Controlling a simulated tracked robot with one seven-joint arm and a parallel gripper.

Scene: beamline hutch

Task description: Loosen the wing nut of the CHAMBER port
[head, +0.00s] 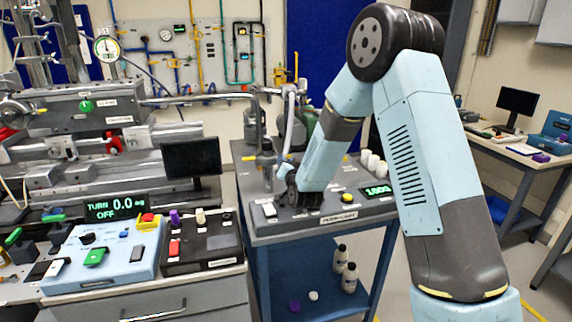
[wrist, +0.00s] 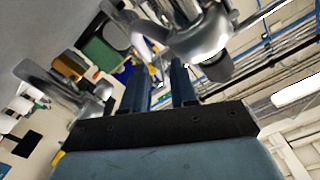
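I cannot pick out the wing nut or read a CHAMBER label in either view. In the head view, metal pipe fittings (head: 265,160) with a pale hose (head: 290,120) rise from the top of the blue cart (head: 330,222). My arm reaches down beside them, and its end hides part of the cart top. In the wrist view, the two blue fingers of my gripper (wrist: 160,82) stand apart with a gap between them. A shiny metal fitting (wrist: 195,38) lies just beyond the fingertips, with a white hose end close by. I see nothing held.
A display (head: 377,191), a yellow button (head: 347,197) and white cylinders (head: 372,163) share the cart top. Left are a control bench (head: 100,255), a dark monitor (head: 192,158) and the metal chamber assembly (head: 85,108). Bottles stand on the cart's lower shelf.

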